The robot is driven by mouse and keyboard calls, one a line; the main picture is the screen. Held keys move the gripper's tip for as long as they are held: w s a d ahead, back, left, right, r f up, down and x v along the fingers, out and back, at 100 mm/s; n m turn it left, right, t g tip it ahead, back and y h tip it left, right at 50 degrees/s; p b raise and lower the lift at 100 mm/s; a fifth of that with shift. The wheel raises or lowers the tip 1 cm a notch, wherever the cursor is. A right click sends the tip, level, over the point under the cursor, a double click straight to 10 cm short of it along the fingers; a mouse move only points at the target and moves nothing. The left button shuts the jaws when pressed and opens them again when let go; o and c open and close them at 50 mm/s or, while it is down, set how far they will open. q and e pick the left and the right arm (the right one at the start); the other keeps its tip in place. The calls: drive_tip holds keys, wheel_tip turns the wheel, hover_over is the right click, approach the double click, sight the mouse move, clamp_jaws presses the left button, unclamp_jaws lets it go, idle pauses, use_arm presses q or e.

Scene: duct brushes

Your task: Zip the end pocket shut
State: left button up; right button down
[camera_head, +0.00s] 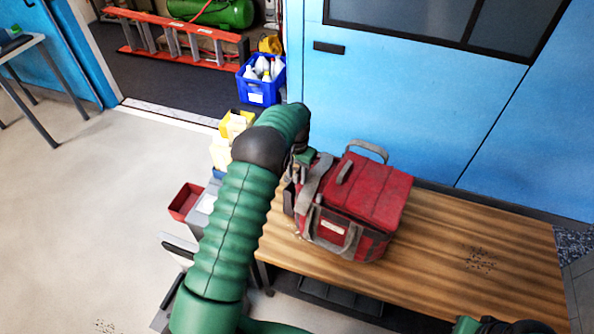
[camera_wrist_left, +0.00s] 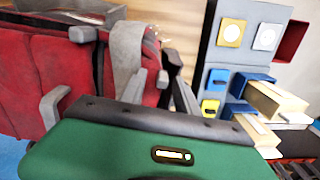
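A red and grey tool bag (camera_head: 378,190) stands upright on the wooden bench, a grey handle on its top. Its left end, nearest my left gripper (camera_head: 302,160), is partly covered by my arm. In the left wrist view, the bag's red fabric (camera_wrist_left: 25,80) and a grey strap (camera_wrist_left: 126,60) fill the left side. The left gripper's grey fingers stand apart there with nothing clearly between them; whether they touch the bag is unclear. I cannot make out the end pocket's zip or its pull. Part of my right gripper (camera_head: 490,326) shows at the bottom edge, its fingers unclear.
The wooden bench (camera_head: 450,250) is clear right of the bag. A blue cabinet wall (camera_head: 420,100) rises behind it. Left of the bench are a red bin (camera_head: 185,202) and yellow bins (camera_head: 236,123). A blue crate of bottles (camera_head: 260,82) stands by the doorway.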

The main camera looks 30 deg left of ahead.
sight(297, 175)
use_arm(q)
wheel_tip(297, 175, up, 17)
drive_tip(key=shift+b, duration=0.45)
drive_tip(key=shift+f, duration=0.1)
drive_tip(key=shift+c, duration=0.5)
